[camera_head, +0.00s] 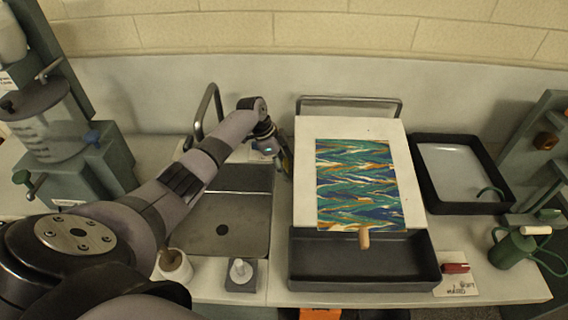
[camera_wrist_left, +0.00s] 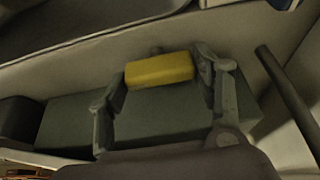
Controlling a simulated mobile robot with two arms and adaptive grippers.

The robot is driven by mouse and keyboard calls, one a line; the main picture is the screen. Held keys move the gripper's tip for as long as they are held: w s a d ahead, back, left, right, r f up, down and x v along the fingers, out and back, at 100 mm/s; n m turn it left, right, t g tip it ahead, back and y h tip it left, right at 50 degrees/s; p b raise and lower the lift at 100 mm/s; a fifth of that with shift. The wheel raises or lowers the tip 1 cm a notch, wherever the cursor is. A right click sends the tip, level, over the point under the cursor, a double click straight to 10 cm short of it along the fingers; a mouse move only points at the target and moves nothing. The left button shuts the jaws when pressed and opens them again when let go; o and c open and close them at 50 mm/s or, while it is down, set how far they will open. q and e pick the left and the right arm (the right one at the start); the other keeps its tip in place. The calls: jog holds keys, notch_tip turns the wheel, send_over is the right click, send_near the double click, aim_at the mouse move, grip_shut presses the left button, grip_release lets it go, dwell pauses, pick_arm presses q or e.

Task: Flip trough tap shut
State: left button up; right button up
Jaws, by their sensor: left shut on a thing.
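My left gripper (camera_head: 286,158) reaches down between the steel sink and the board with the marbled sheet. In the left wrist view my left gripper (camera_wrist_left: 163,92) has its two fingers at the ends of a short yellow bar (camera_wrist_left: 160,70), which looks like the tap handle, and is shut on it. The bar sits at a grey-green block (camera_wrist_left: 160,122). In the head view the gripper and wrist hide the handle. Whether the tap is open or shut cannot be told. My right gripper is not in view.
A curved pipe (camera_head: 207,108) rises behind the sink (camera_head: 215,248). The pale board (camera_head: 310,150) leans in a dark trough (camera_head: 362,277). A dark tray (camera_head: 468,207) lies at right, near a green watering can (camera_head: 512,250). A white pot (camera_head: 175,268) stands at the front.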

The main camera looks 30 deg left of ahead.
pick_arm(q)
jog(key=c, duration=0.3)
jog(key=shift+r+n+p, duration=0.15)
jog(key=shift+n+p, duration=0.65)
jog(key=shift+p, duration=0.15)
jog(key=n+t+y+p, duration=0.1)
jog(key=n+p, duration=0.2)
jog(key=shift+s+d, duration=0.1)
jog(key=shift+n+t+y+p, duration=0.3)
jog(key=shift+n+y+p, duration=0.2)
jog(key=shift+n+p, duration=0.65)
jog(key=shift+n+y+p, duration=0.3)
jog(key=shift+n+p, duration=0.05)
jog(key=shift+n, duration=0.7)
